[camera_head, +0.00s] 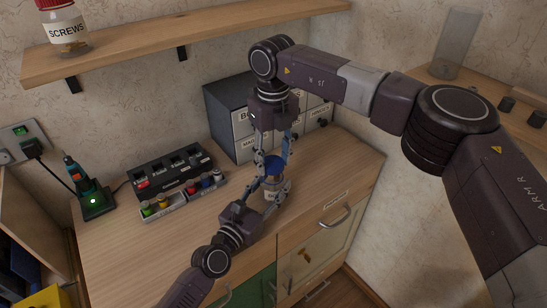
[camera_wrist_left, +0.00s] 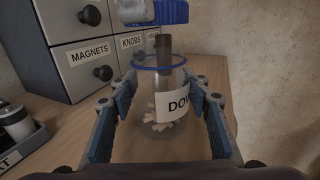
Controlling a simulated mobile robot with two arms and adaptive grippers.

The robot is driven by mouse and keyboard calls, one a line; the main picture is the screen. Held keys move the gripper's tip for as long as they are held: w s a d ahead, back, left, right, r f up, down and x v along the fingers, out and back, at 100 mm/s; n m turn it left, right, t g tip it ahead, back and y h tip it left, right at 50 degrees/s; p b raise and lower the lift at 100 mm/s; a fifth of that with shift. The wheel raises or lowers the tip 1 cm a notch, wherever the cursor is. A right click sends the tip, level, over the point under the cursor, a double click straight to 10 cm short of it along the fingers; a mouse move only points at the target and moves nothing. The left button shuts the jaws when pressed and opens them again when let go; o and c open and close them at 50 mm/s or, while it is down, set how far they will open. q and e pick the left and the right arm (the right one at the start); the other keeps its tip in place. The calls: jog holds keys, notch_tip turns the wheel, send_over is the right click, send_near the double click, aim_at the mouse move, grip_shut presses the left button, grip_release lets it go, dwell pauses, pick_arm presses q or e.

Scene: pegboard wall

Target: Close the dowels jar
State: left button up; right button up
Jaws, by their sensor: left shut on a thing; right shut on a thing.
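The dowels jar (camera_head: 271,194) stands on the wooden counter, clear with a white label; the left wrist view shows "DO" on its label (camera_wrist_left: 176,106) and pale dowels in the bottom. My left gripper (camera_head: 266,196) is shut on the jar, its fingers (camera_wrist_left: 165,112) on either side of the body. The blue lid (camera_head: 273,168) is held by my right gripper (camera_head: 272,163), which reaches down from above. In the left wrist view the lid (camera_wrist_left: 172,12) is above the jar's blue-ringed open mouth (camera_wrist_left: 160,63), with a gap between them.
A grey drawer cabinet (camera_head: 228,121) stands behind the jar, close to my right gripper. To the left are a black charger rack (camera_head: 165,172), a tray of small items (camera_head: 180,202) and a screwdriver on a dock (camera_head: 92,200). A screws jar (camera_head: 65,32) sits on the shelf.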

aim_at(273, 185)
jog(key=shift+f, duration=0.75)
jog(key=shift+s+f, duration=0.1)
jog(key=shift+f, duration=0.8)
jog(key=shift+c, duration=0.3)
jog(key=shift+r, duration=0.1)
jog(key=shift+r, duration=0.4)
jog(key=shift+r, duration=0.1)
dwell(0.6)
jog(key=shift+d+f, duration=0.1)
jog(key=shift+f, duration=0.55)
dwell(0.4)
jog(key=shift+f, duration=0.2)
jog(key=shift+c, duration=1.1)
